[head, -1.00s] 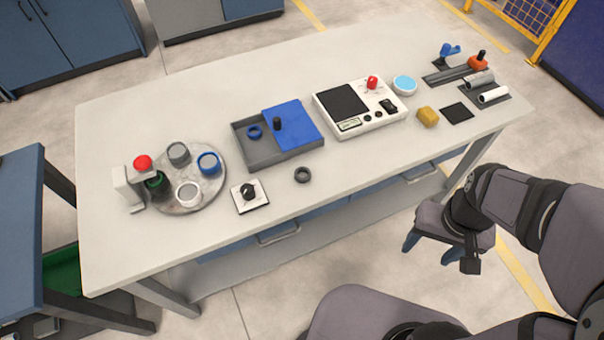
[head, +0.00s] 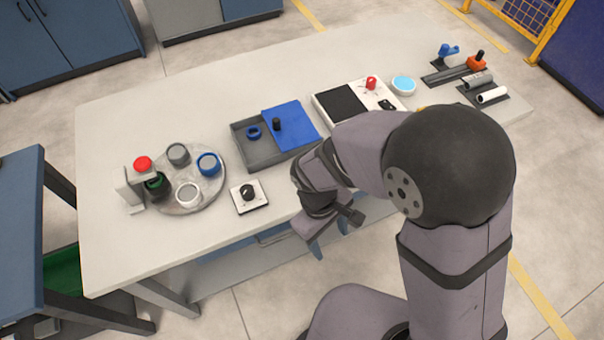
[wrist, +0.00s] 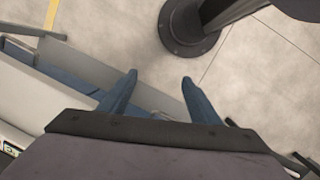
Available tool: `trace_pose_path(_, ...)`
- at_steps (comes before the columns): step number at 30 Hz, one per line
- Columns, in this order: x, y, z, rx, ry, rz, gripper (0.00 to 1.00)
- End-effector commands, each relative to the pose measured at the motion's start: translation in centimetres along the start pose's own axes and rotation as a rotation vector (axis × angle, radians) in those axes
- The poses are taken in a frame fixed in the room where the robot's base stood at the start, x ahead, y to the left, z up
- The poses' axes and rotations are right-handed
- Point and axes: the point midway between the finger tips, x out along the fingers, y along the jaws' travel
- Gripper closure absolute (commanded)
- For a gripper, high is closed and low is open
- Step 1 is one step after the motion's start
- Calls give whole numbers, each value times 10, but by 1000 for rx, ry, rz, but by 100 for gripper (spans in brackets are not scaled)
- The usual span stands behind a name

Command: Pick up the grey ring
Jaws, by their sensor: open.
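The small dark grey ring, seen earlier on the tabletop near the front edge, is hidden behind my arm in the head view now. The wrist view does not show it. My gripper (head: 330,243) hangs at the table's front edge in the head view, close to where the ring lay. In the wrist view my gripper (wrist: 159,78) is open, its two blue fingers apart with nothing between them. Floor and the table's side show beyond the fingers.
On the table (head: 120,240), a round turntable (head: 213,187) bears several cups beside a red-topped post (head: 143,163). A black knob on a white plate (head: 249,195), a grey tray with a blue lid (head: 291,127) and a white panel (head: 384,97) stand nearby.

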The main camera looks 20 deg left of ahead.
Motion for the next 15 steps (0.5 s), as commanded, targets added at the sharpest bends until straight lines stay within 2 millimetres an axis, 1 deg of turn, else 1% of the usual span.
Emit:
trace_pose_path(1, 0, -1, -20, -115, 16, 34, 43)
trace_pose_path(3, -3, 2, -46, -274, 42, 81, 43)
trace_pose_path(6, -11, 14, -76, -465, 74, 144, 43)
trace_pose_path(8, -17, 23, -92, -575, 90, 182, 43)
trace_pose_path(11, -34, 37, -119, -776, 116, 261, 43)
trace_pose_path(12, -43, 43, -130, -863, 124, 298, 43)
trace_pose_path(15, -62, 55, -152, -1100, 121, 391, 43)
